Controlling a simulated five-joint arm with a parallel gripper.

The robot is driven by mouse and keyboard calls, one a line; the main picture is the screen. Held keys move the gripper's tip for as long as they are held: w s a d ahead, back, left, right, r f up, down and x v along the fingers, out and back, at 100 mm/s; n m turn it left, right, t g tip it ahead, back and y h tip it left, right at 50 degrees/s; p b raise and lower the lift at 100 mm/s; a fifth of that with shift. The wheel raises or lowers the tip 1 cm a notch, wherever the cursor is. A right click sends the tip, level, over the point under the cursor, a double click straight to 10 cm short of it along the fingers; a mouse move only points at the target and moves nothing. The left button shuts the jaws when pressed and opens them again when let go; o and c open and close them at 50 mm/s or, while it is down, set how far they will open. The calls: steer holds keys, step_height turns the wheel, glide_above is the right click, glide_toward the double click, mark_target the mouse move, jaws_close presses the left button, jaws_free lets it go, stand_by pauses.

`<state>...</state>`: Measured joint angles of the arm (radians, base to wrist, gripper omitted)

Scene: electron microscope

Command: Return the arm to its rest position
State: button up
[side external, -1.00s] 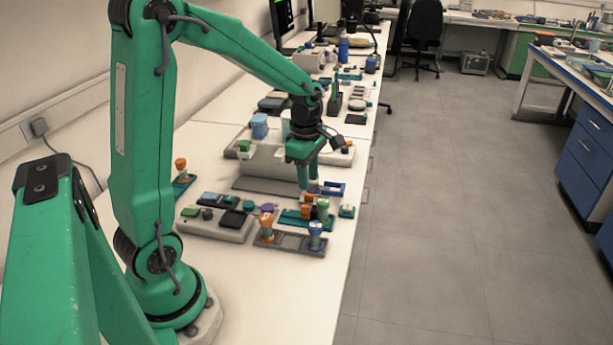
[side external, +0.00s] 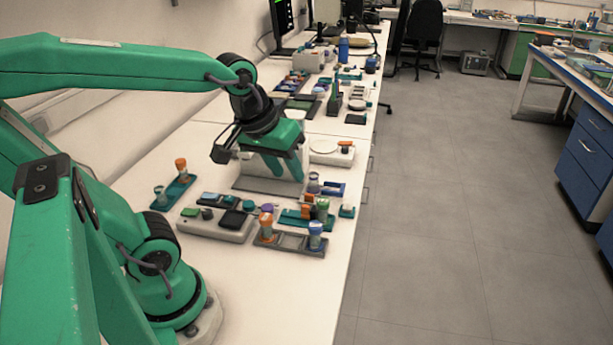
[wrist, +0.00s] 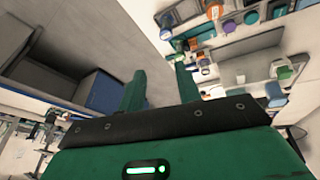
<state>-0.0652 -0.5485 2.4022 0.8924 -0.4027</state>
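My gripper (side external: 284,166) is at the end of my green arm, raised over the white bench (side external: 300,285) in the side external view. Its two green fingers point down and right, in front of a grey-white block on a dark base. In the wrist view the fingers (wrist: 157,88) stand apart with nothing between them, so the gripper is open and empty. My arm is folded back, with the elbow out of the picture to the left.
Orange- and blue-capped vials (side external: 315,232) stand in a grey rack. A teal tray (side external: 175,190) holds an orange-capped vial. A control panel (side external: 213,224) lies nearby. Monitors stand farther back. The front bench surface and the floor (side external: 450,230) to the right are clear.

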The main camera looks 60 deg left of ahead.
steer(key=s+m, duration=0.1)
steer(key=s+d+m, duration=0.1)
steer(key=m, duration=0.1)
steer(key=s+m+t, duration=0.1)
steer(key=m, duration=0.1)
steer(key=shift+s+d+r, duration=0.25)
steer(key=shift+d+r, duration=0.05)
steer(key=shift+d, duration=0.05)
